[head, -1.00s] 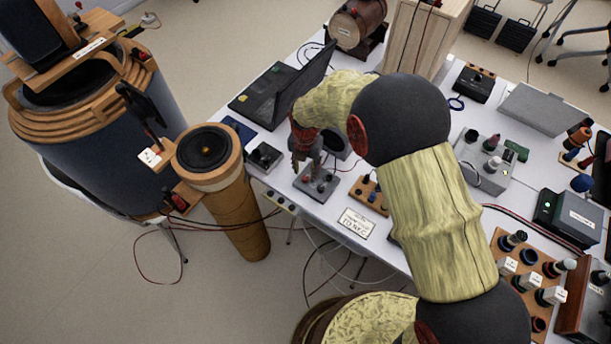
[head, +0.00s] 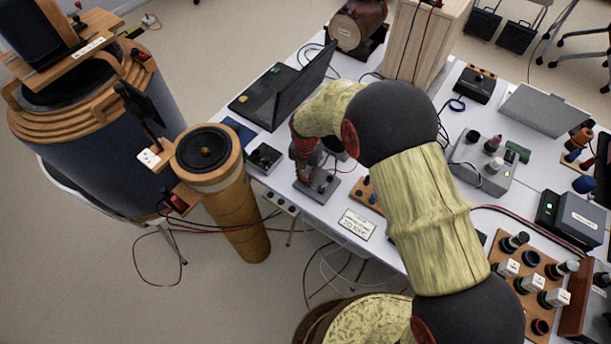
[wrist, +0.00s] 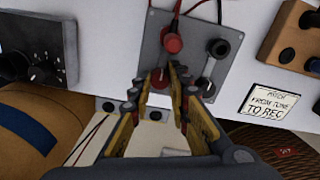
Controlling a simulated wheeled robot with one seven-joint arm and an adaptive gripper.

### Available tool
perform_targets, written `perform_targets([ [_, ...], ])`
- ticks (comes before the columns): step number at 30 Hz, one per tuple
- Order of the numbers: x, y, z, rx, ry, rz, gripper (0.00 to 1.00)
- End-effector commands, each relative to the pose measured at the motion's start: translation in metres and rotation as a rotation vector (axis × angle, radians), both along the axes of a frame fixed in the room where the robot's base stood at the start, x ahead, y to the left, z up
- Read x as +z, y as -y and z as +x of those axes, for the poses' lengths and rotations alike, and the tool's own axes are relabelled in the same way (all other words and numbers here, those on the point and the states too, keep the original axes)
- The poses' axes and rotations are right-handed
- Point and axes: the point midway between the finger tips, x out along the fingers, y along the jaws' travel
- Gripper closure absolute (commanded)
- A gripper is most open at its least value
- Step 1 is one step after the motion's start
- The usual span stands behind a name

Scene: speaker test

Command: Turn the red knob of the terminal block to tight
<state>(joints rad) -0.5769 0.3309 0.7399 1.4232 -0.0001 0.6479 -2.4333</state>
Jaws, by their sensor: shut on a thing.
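The terminal block is a grey plate (wrist: 235,80) on the white table, also seen in the head view (head: 327,190). Its red knob (wrist: 160,77) shows between the fingers of my gripper (wrist: 168,72), which is shut on it from the near side. In the head view my gripper (head: 310,174) stands over the plate, and the fingers and arm hide the red knob there. A grey lever-like knob (wrist: 205,87) sits to its right. Behind are a red terminal (wrist: 173,43) and a black terminal (wrist: 219,47), with leads going up. The red knob's exact setting is hard to read.
A black box with a dial (wrist: 40,70) is left of the block. A wooden strip with dark knobs (wrist: 292,40) and a label card (wrist: 273,101) are on the right. An open laptop (head: 290,90) stands behind. The table's front edge is close below the block.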

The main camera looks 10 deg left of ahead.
Motion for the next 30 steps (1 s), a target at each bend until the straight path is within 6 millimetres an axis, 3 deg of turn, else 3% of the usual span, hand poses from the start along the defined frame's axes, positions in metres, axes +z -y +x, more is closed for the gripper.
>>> perform_targets([
  [6, 0.0001, -0.0002, 0.0001, 0.0, 0.0, 0.0, 1.0],
  [17, 0.0004, -0.0003, 0.0001, -0.024, 0.0, 0.0, 1.0],
  [30, 0.0012, 0.0, -0.0001, -0.307, 0.0, 0.0, 1.0],
])
